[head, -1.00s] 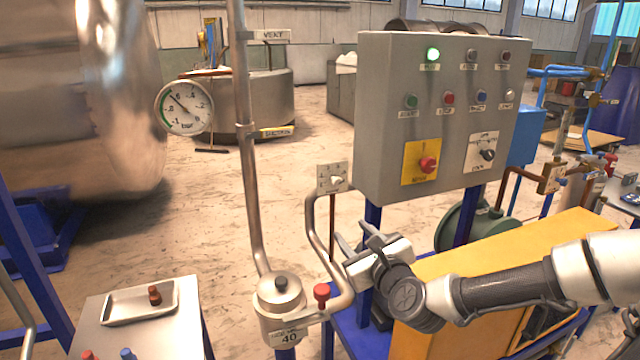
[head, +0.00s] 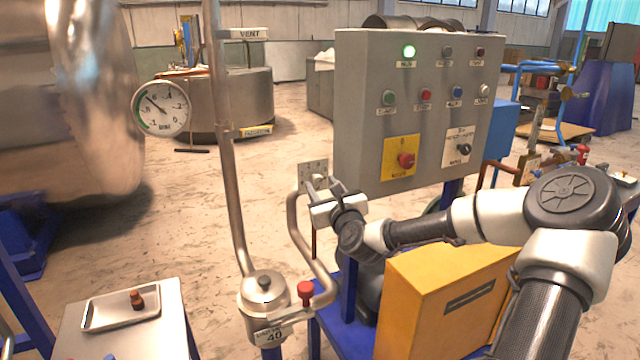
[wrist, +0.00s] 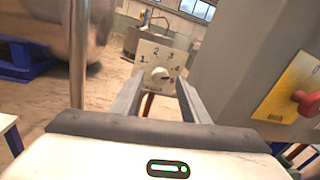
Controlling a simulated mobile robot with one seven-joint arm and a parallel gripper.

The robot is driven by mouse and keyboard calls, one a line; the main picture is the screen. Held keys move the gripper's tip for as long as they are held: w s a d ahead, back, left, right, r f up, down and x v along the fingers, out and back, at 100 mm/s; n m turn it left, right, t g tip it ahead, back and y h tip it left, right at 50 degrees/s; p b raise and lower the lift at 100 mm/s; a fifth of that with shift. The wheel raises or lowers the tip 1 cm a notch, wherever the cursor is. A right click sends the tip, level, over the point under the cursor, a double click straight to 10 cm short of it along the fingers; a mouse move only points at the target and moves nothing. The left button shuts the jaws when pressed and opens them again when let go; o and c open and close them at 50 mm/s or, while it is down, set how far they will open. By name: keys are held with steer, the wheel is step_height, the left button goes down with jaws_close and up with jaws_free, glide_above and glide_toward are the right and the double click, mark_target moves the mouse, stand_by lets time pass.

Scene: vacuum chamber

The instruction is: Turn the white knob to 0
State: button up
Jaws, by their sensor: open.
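The white knob (wrist: 160,74) sits on a pale square dial plate (wrist: 158,55) marked with numbers; I can make out 1, 2, 3 and 4. In the wrist view the knob shows between my two fingertips, and I cannot tell whether they touch it. The knob's exact pointer setting is too small to read. In the head view the dial plate (head: 308,168) stands on a pipe left of the grey control box, with the knob mostly hidden behind my fingers. My gripper (head: 318,184) is open right in front of the plate.
The grey control box (head: 365,110) with buttons and a red switch (head: 405,160) is close on the right. A yellow box (head: 440,305) lies under my arm. A pressure gauge (head: 160,108) is at left.

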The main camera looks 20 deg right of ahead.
steer(key=shift+w+d, duration=0.15)
steer(key=shift+w, duration=0.95)
jaws_close()
steer(key=c, duration=1)
jaws_free()
steer(key=shift+f, duration=0.1)
